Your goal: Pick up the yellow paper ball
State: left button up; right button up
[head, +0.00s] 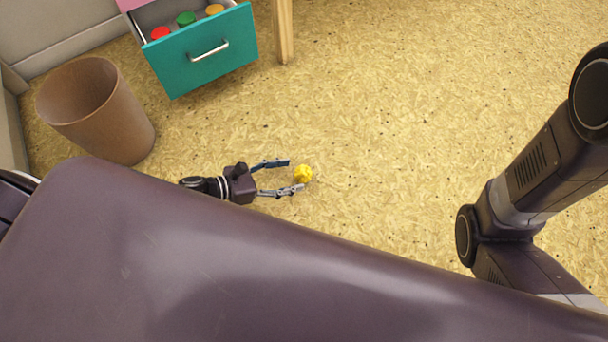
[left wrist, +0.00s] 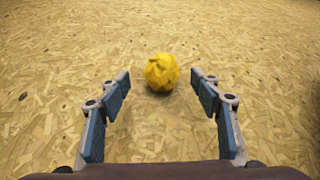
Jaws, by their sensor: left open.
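The yellow paper ball (head: 303,173) lies on the floor in the head view, just to the right of my left gripper's fingertips. My left gripper (head: 290,176) is open and empty, low near the floor, with its fingers pointing at the ball. In the left wrist view the ball (left wrist: 161,71) is a crumpled yellow lump, centred beyond the gap between the two spread fingers of my left gripper (left wrist: 160,82). Neither finger touches it there. My right gripper is out of view; only my right arm shows at the right of the head view.
A brown waste bin (head: 100,115) stands on the floor at the left. A teal drawer (head: 205,55) hangs open at the top, with red, green and orange round items inside. A wooden leg (head: 284,32) stands beside it. The floor (head: 400,120) around the ball is clear.

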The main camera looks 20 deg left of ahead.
aim_at(303, 175)
pick_arm(q)
jog(key=b+x, duration=0.1)
jog(key=x, duration=0.1)
jog(key=b+x, duration=0.2)
jog(key=x, duration=0.1)
jog(key=shift+s+f, duration=0.2)
jog(key=shift+s, duration=0.05)
jog(key=shift+c, duration=0.4)
jog(key=c, duration=0.7)
